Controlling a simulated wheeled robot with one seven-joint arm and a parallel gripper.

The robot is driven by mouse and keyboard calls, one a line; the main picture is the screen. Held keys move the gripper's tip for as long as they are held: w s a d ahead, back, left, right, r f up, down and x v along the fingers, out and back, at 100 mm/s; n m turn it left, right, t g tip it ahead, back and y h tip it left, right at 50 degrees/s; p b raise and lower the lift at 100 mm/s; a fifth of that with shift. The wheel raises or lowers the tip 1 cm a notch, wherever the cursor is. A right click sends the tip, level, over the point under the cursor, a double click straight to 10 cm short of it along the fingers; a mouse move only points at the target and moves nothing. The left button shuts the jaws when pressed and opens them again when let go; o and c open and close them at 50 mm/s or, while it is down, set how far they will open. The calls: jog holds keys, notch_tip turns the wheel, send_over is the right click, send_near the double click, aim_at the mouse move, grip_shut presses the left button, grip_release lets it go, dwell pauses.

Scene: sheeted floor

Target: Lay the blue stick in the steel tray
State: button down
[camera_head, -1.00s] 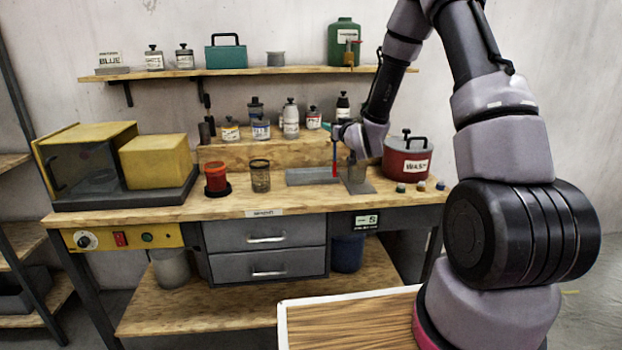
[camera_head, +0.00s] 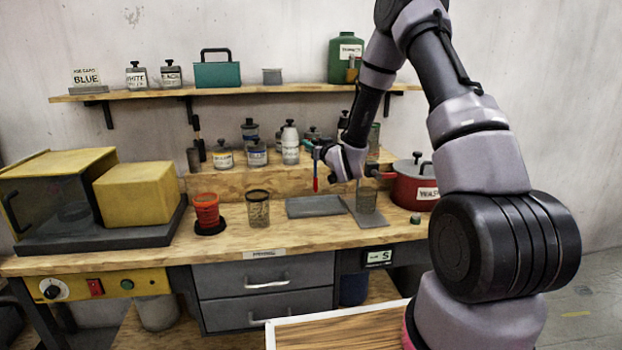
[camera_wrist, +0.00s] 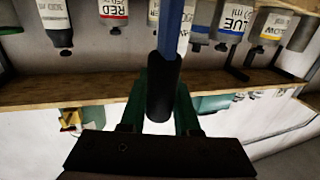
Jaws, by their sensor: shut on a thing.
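The steel tray (camera_head: 302,210) is a shallow grey tray on the bench top, right of the middle, and looks empty. My gripper (camera_head: 320,151) is above the bench, shut on the blue stick (camera_head: 316,166). In the wrist view the stick (camera_wrist: 173,28) rises from a black sleeve between the green fingers of my gripper (camera_wrist: 160,90). The fingertips are small in the head view.
An orange-red cup (camera_head: 206,212) and a clear beaker (camera_head: 257,210) stand left of the tray. Several bottles line the raised step (camera_head: 225,183) behind.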

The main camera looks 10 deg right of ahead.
aim_at(315, 166)
notch_tip(315, 166, down, 6)
jog(key=shift+f, duration=0.25)
jog(key=c, duration=0.6)
grip_release()
jog(key=shift+f, duration=0.15)
jog(key=shift+c, duration=0.2)
